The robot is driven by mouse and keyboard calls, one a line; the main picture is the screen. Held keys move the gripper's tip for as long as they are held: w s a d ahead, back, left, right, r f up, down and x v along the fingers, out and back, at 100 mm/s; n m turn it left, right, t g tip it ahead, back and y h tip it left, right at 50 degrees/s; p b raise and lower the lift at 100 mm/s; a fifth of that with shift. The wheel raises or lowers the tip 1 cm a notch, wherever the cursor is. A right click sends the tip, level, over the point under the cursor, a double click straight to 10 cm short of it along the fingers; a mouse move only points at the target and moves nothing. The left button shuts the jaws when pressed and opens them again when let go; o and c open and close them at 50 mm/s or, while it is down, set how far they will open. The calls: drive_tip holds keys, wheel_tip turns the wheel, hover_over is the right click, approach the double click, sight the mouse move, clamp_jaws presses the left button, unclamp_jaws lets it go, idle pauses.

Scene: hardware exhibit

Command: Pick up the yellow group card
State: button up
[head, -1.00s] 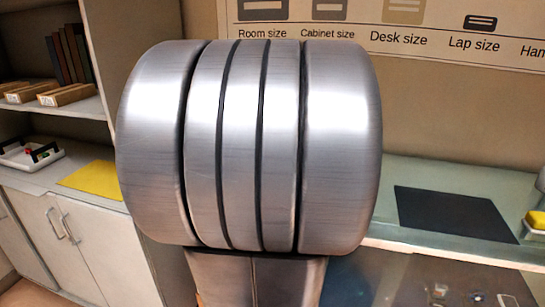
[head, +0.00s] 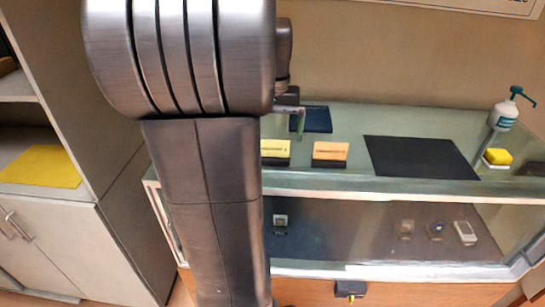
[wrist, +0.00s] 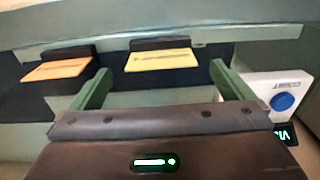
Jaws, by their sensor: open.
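The yellow group card (wrist: 161,59) stands in a dark holder in the middle of the wrist view. In the head view the yellow card (head: 274,147) is the left one of two on the glass counter, partly hidden by my arm. An orange card (wrist: 57,69) in a similar dark holder is to its left in the wrist view; it also shows in the head view (head: 330,151). My gripper (wrist: 160,71) is open and empty, its green fingers spread to either side in front of the yellow card. In the head view my gripper (head: 297,121) is mostly hidden behind my arm.
A white box with a blue button (wrist: 283,102) is at the right in the wrist view. On the counter are a dark mat (head: 420,157), a dark blue item (head: 311,119), a yellow sponge (head: 497,156) and a pump bottle (head: 505,114). A cabinet with a yellow mat (head: 42,168) stands left.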

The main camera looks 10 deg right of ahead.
sight(274, 152)
drive_tip(key=shift+s+f, duration=0.1)
drive_tip(key=shift+f, duration=2.6)
drive_tip(key=shift+a, duration=0.1)
drive_tip(key=c, duration=1)
